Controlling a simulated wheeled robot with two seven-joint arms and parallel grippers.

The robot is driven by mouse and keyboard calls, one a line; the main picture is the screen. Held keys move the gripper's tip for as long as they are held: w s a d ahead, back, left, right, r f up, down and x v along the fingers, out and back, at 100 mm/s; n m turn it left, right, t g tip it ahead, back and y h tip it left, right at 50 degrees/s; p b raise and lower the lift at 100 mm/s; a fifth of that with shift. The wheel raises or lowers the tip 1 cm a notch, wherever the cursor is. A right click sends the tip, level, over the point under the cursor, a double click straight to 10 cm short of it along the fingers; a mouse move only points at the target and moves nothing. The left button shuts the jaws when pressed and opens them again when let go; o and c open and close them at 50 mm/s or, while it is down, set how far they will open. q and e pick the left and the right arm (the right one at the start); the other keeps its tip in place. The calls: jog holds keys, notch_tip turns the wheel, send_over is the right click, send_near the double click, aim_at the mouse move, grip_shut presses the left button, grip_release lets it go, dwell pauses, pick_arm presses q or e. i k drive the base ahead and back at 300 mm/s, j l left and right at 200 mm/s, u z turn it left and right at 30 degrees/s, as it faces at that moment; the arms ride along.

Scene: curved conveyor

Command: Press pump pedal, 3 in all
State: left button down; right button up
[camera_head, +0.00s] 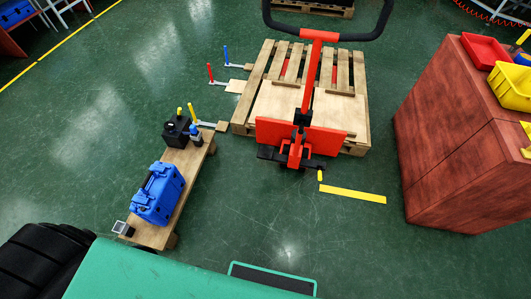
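A red pallet jack (309,90) with a black loop handle (327,36) stands at a wooden pallet (262,66) in the upper middle. Its red plate (335,143) and black lower parts are near the pallet's front edge. I cannot tell for sure which part is the pump pedal. Neither of my grippers is in view.
A low wooden bench (150,233) at left carries a blue case (158,193) and a black box (176,130). Coloured levers on small boards lie left of the pallet. A reddish cabinet (455,160) stands right. A yellow floor strip (353,194) and open green floor lie before the jack.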

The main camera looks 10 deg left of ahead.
aim_at(264, 152)
jog(key=i+l+u, duration=0.15)
jog(key=u, duration=0.2)
jog(key=i+l+u, duration=0.15)
jog(key=u, duration=0.2)
jog(key=i+l+u, duration=0.1)
jog(key=l+u, duration=0.25)
jog(key=i+l, duration=0.15)
jog(key=l, duration=0.25)
jog(key=i+l+u, duration=0.1)
jog(key=l, duration=0.25)
jog(key=i+l, duration=0.15)
jog(key=l, duration=0.25)
jog(key=i+l+u, duration=0.1)
jog(key=l, duration=0.3)
jog(key=i+l, duration=0.1)
jog(key=l, duration=0.3)
jog(key=i+l+u, duration=0.1)
jog(key=l, duration=0.3)
